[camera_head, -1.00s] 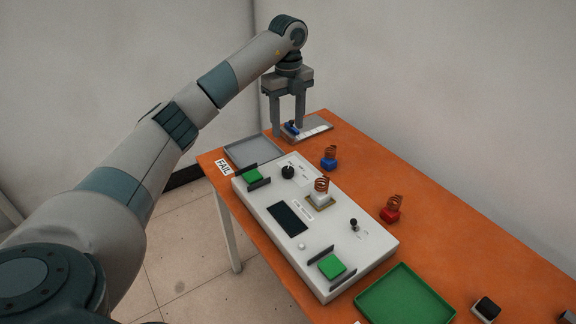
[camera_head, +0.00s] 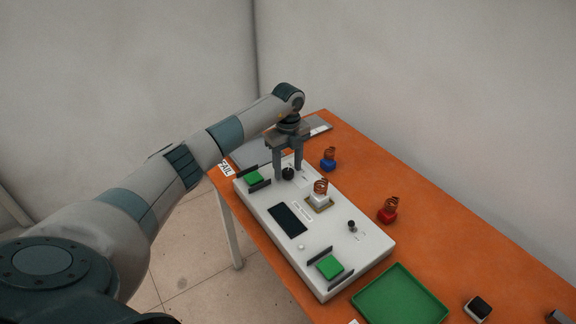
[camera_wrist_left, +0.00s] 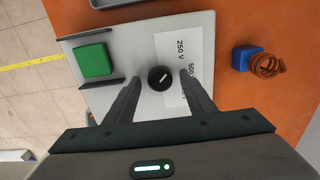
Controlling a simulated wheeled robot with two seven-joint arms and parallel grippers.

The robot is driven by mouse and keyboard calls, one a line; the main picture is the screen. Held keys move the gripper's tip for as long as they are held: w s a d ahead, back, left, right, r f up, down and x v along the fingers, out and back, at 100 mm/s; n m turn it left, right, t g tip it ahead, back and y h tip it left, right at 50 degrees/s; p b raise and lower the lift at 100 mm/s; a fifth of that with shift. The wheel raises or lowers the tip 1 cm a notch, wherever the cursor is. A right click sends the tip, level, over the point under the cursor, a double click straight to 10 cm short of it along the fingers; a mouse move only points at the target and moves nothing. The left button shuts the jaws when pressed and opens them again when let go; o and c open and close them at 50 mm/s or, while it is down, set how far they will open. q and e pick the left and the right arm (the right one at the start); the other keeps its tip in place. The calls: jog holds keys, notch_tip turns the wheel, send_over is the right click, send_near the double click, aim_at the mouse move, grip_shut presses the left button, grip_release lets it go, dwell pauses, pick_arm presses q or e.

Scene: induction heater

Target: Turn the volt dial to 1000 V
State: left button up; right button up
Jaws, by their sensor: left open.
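The volt dial is a round black knob (camera_head: 288,174) at the far end of the white heater panel (camera_head: 262,206). In the left wrist view the dial (camera_wrist_left: 160,78) shows a short white pointer mark slanting toward the upper right. A white label (camera_wrist_left: 184,50) beside it reads 250 V and 500 V; its lower part is partly hidden by a finger. My left gripper (camera_head: 288,172) points down over the dial, open. In the left wrist view its fingers (camera_wrist_left: 159,84) stand on either side of the dial, apparently with gaps. My right gripper is not in view.
A green block (camera_head: 253,178) sits between dark rails just left of the dial. A copper coil on a white block (camera_head: 320,198) stands on the panel; a blue-based coil (camera_head: 328,164) and red-based coil (camera_head: 387,215) stand on the orange table. A green tray (camera_head: 400,296) lies nearer.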

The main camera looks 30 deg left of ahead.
pick_arm(q)
jog(key=shift+f, duration=0.25)
jog(key=c, duration=1.1)
